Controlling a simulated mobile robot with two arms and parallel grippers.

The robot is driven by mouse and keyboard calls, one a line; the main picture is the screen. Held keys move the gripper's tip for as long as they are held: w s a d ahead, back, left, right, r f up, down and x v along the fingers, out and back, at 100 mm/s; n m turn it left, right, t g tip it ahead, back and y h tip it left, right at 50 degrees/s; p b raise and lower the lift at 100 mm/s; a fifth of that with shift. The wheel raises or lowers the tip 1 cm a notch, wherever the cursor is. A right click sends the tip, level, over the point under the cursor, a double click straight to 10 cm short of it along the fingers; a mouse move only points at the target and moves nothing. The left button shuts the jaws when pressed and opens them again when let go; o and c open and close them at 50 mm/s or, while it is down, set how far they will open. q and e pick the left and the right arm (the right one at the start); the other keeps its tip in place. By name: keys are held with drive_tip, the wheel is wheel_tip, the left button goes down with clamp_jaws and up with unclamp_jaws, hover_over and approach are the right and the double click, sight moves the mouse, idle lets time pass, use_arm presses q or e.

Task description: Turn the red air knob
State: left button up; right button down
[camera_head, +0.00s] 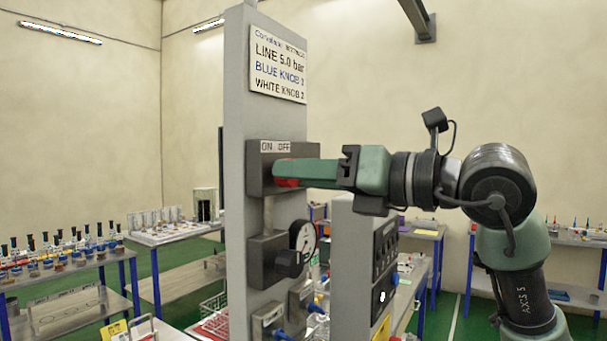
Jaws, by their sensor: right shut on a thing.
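The red air knob (283,174) sits on the upper grey box of the upright panel (262,45), under a label reading "ON OFF". Only part of the knob shows, as my right gripper (290,172) covers much of it. My right arm comes in from the right, and its green gripper is shut on the red knob. The exact angle of the knob cannot be told. My left gripper is not in view.
Below the knob are a black knob (289,263) and a round gauge (303,237). A grey control box (355,265) stands close under my right gripper. Tables with bottles (60,258) stand at the left. A sign (279,66) tops the panel.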

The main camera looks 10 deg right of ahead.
drive_tip(key=shift+n, duration=0.3)
drive_tip(key=n+b, duration=0.4)
drive_tip(key=n, duration=1.3)
drive_tip(key=shift+b, duration=0.3)
drive_tip(key=shift+n, duration=0.3)
drive_tip(key=c, duration=0.9)
unclamp_jaws()
drive_tip(key=shift+d, duration=0.1)
